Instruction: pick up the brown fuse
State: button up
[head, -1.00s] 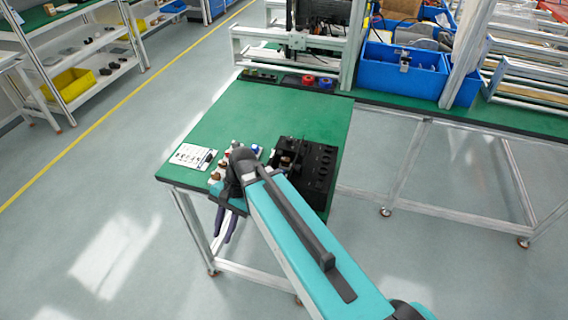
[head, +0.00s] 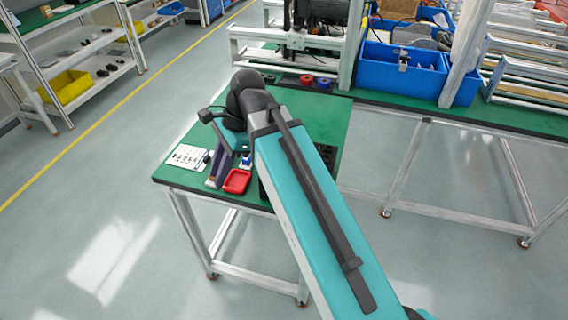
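My gripper (head: 212,181) points down over the near left part of the green table (head: 318,112). Its dark fingers overlap in this view, so I cannot tell whether they are open or shut or hold anything. I cannot make out a brown fuse; my arm hides much of the table's middle and right. A small pale patch shows at the fingertips, too small to identify.
A red tray (head: 236,182) lies near the table's front edge, right of the fingers. A blue and white part (head: 246,161) is behind it. A white printed card (head: 187,157) lies at left. Blue bins (head: 403,72) stand on the back bench.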

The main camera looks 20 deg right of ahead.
jog(key=w+d+r+m+t, duration=0.1)
jog(key=d+r+m, duration=0.25)
jog(key=r, duration=0.25)
jog(key=w+d+r+m+h+p, duration=0.1)
jog(key=w+d+m, duration=0.1)
jog(key=d, duration=0.7)
jog(key=w+d+r+m+h+p, duration=0.1)
jog(key=d+m, duration=0.3)
jog(key=d, duration=0.5)
jog(key=shift+w+t+h+p, duration=0.4)
jog(key=shift+w+h+p, duration=0.2)
jog(key=shift+w, duration=0.3)
jog(key=shift+a+f, duration=0.1)
jog(key=shift+f, duration=0.05)
jog(key=shift+w+a+f+p, duration=0.1)
jog(key=shift+a+f+p, duration=0.15)
jog(key=shift+f, duration=1.15)
jog(key=shift+w+a+f+p, duration=0.1)
jog(key=shift+f+p, duration=0.1)
jog(key=shift+f, duration=1.2)
jog(key=shift+w+a+f+p, duration=0.1)
jog(key=shift+a+f+p, duration=0.15)
jog(key=shift+f, duration=1.15)
jog(key=shift+f, duration=0.1)
jog(key=shift+a+f+p, duration=0.15)
jog(key=shift+f+p, duration=0.55)
jog(key=shift+f, duration=0.65)
jog(key=shift+a+f, duration=0.1)
jog(key=shift+f, duration=1)
